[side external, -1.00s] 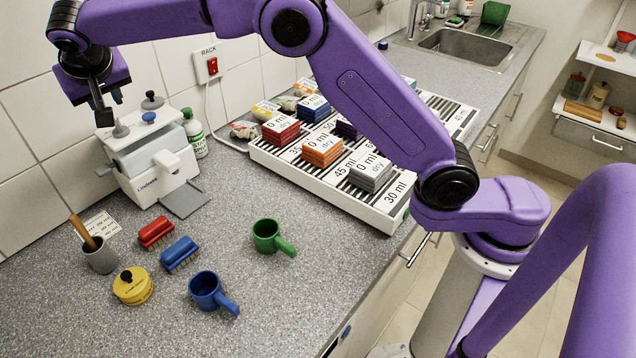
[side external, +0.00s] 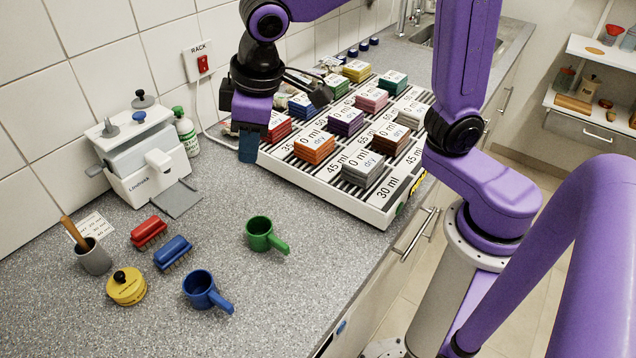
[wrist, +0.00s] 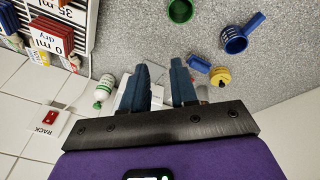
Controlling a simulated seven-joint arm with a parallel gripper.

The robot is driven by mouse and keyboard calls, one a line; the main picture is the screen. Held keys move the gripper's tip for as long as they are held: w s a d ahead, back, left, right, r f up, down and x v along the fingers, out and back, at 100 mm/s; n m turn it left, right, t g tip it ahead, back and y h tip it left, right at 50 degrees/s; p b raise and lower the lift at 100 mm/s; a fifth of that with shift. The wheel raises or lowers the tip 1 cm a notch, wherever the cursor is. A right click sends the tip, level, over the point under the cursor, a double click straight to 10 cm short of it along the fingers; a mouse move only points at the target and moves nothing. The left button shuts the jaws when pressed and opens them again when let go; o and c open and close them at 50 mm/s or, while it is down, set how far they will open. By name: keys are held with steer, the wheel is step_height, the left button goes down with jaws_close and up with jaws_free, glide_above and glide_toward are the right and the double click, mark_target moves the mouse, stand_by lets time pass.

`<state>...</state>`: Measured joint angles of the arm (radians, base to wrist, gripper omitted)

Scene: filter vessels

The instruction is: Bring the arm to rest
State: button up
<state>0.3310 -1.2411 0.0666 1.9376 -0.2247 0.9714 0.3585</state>
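My gripper (side external: 249,143) hangs in the air at the left end of the white rack, pointing down over the counter. In the wrist view its two blue-grey fingers (wrist: 159,86) stand apart with nothing held between them. My purple arm is bent, with its elbow raised out of the top of the side view. The white rack (side external: 383,221) holds several coloured filter blocks with tags reading 0 ml dry. The gripper hides part of the rack's left end.
A white machine (side external: 146,155) and a green-capped bottle (side external: 187,136) stand by the wall. Green (side external: 260,235) and blue (side external: 200,290) cups, red (side external: 149,231) and blue (side external: 173,250) brushes, a yellow pot (side external: 126,288) and a grey holder (side external: 94,258) stand on the counter. A red switch (side external: 203,64) is on the wall.

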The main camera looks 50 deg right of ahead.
steer(key=s+d+f+n+g, duration=0.1)
steer(key=s+d+f+n, duration=0.1)
steer(key=s+d, duration=0.5)
steer(key=s+d+f+n+g, duration=0.1)
steer(key=s+d+f+n, duration=0.2)
steer(key=s+d, duration=0.4)
steer(key=s, duration=0.5)
steer(key=shift+s+d+f+g, duration=0.3)
steer(key=shift+s+f+g, duration=0.05)
steer(key=shift+s+g, duration=0.05)
